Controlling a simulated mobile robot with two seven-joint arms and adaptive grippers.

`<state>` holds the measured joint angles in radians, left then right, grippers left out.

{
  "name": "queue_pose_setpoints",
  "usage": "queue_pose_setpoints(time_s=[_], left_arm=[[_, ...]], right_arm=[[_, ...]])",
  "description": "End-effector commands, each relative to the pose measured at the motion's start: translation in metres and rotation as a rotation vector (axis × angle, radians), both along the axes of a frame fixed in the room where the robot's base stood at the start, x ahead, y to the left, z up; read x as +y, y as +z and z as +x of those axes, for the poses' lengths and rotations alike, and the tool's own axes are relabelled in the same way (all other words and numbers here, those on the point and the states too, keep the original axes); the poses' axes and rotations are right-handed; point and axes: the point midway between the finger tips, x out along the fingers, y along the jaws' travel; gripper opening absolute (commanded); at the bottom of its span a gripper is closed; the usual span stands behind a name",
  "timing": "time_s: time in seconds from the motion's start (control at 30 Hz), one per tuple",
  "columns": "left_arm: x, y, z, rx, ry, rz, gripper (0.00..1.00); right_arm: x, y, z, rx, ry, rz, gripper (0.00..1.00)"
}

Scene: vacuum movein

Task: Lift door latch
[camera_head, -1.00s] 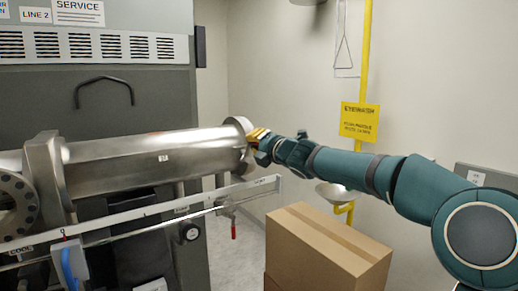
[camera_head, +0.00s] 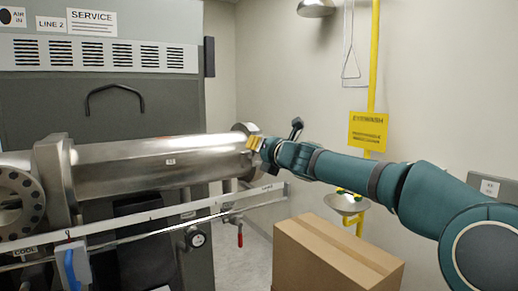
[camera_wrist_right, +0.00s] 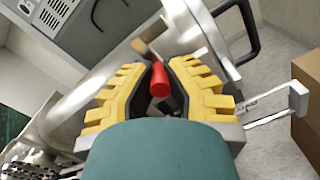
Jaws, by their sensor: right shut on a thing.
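A long shiny steel cylinder (camera_head: 160,165) lies across the front of the grey machine, with a round door-like end (camera_head: 245,129) at its right. My right gripper (camera_head: 257,143) is at that end, reaching in from the right. In the right wrist view my yellow-padded fingers (camera_wrist_right: 158,72) are closed around a red-gripped latch handle (camera_wrist_right: 160,80). The handle's base is partly hidden by the fingers. A black bar handle (camera_wrist_right: 248,28) stands beside the gripper; it also shows above my wrist in the head view (camera_head: 296,126). My left gripper is not in view.
A cardboard box (camera_head: 335,255) stands below my right arm. An eyewash bowl (camera_head: 346,203) and yellow pipe (camera_head: 373,60) with a yellow sign (camera_head: 367,132) are by the wall. A pale rail (camera_head: 150,215) and red-handled valve (camera_head: 240,236) lie below the cylinder.

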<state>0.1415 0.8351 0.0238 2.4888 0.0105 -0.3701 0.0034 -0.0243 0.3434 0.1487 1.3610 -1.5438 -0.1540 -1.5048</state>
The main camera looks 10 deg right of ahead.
Motion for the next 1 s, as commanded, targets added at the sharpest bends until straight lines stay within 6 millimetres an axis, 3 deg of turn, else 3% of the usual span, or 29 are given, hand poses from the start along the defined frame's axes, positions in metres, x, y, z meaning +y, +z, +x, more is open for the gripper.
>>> queue_pose_setpoints(time_s=[0.4,0.5,0.53,0.87,1.0], left_arm=[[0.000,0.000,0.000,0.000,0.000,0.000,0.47],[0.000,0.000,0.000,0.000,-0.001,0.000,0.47],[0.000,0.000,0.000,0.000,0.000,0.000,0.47],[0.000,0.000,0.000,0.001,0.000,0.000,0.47],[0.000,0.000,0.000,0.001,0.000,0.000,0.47]], right_arm=[[0.004,0.003,-0.001,-0.006,0.008,-0.004,0.00],[0.004,0.002,-0.001,-0.006,0.009,-0.003,0.40],[0.004,0.002,-0.001,-0.006,0.008,-0.003,0.47],[0.002,0.001,-0.002,-0.003,0.004,-0.004,0.47],[-0.002,0.001,-0.012,-0.002,0.004,-0.003,0.47]])
